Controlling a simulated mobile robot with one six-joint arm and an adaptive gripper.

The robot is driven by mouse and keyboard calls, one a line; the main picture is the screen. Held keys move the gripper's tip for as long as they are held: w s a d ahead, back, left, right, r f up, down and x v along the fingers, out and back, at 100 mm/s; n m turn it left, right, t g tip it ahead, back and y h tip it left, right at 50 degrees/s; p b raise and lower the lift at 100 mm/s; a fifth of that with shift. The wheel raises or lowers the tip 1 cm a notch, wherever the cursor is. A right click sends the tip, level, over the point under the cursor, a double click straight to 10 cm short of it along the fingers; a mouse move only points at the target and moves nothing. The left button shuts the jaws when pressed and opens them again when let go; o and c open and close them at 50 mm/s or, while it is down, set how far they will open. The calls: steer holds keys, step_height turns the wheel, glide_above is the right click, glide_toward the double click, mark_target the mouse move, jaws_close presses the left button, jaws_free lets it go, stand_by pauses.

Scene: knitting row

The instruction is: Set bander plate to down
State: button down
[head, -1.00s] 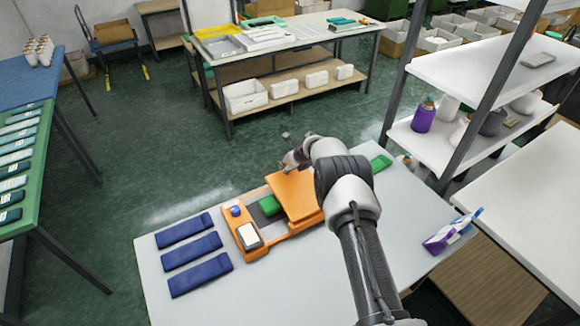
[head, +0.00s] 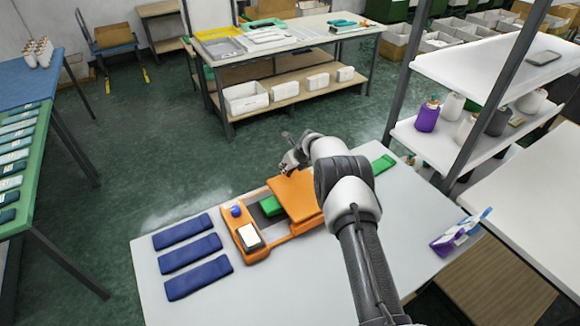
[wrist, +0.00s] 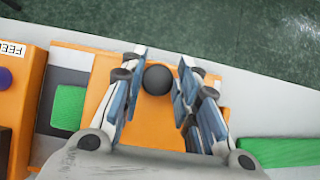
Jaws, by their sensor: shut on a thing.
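The bander (head: 258,245) is an orange machine on the grey-white table. Its orange plate (head: 297,193) looks raised at a slant over the machine's right part; its exact angle is hard to tell. In the wrist view the plate (wrist: 105,88) lies under my gripper (wrist: 160,68), with a round black knob (wrist: 157,80) at its far edge. My gripper's fingers are closed in on either side of the knob. In the head view my gripper (head: 292,160) is at the plate's far edge, partly hidden by my wrist. A green piece (head: 272,205) lies beside the plate.
Several navy folded bands (head: 190,254) lie left of the bander. A green strip (head: 383,163) lies to the right. A shelf (head: 450,150) with bottles stands at right.

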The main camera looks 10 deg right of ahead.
steer(key=shift+w+a+r, duration=0.25)
steer(key=shift+w+r, duration=0.05)
steer(key=c, duration=1.7)
jaws_free()
steer(key=shift+o, duration=1.4)
steer(key=shift+w+a+f, duration=0.25)
steer(key=shift+w+f, duration=0.2)
steer(key=shift+f, duration=0.1)
steer(key=shift+o, duration=1.2)
steer(key=shift+s+d+r, duration=0.15)
steer(key=shift+s+d, duration=0.1)
steer(key=shift+s, duration=0.1)
steer(key=shift+w, duration=0.15)
steer(key=v, duration=1.1)
steer(key=shift+s+r, duration=0.3)
steer(key=shift+r, duration=0.1)
